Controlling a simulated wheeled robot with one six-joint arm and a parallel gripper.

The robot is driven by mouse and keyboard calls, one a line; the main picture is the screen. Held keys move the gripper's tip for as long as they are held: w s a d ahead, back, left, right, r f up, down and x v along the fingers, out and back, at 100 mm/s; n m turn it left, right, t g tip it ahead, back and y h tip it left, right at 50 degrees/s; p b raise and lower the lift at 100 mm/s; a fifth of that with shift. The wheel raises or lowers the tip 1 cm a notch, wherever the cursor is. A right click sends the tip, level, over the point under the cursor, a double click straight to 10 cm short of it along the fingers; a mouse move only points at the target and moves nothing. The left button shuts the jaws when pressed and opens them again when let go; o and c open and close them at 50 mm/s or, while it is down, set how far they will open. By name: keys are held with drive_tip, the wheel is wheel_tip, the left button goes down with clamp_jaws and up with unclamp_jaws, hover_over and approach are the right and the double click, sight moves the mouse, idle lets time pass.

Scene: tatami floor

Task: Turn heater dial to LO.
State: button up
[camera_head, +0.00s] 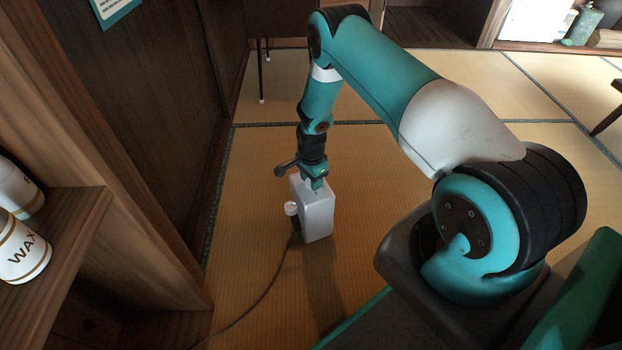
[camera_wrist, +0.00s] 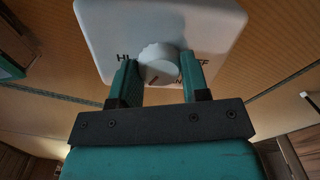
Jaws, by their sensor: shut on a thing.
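The heater (camera_head: 318,215) is a small pale box standing on the tatami. My gripper (camera_head: 314,184) reaches down onto its top in the head view, hiding the dial there. In the wrist view, the heater's white face (camera_wrist: 105,25) carries a round white dial (camera_wrist: 160,60) with a red mark on its lower-left side. No LO label is visible.
A cable (camera_head: 268,283) runs from the heater toward the lower left. A wooden shelf (camera_head: 60,235) with white bottles (camera_head: 22,250) stands at the left. A dark wooden wall panel (camera_head: 150,120) rises behind it. Open tatami (camera_head: 400,190) lies right of the heater.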

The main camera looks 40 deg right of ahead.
drive_tip(key=shift+w, duration=0.1)
drive_tip(key=o, duration=0.9)
drive_tip(key=shift+o, duration=0.2)
wheel_tip(320, 180, up, 17)
drive_tip(key=p, duration=0.6)
drive_tip(key=shift+r, duration=0.2)
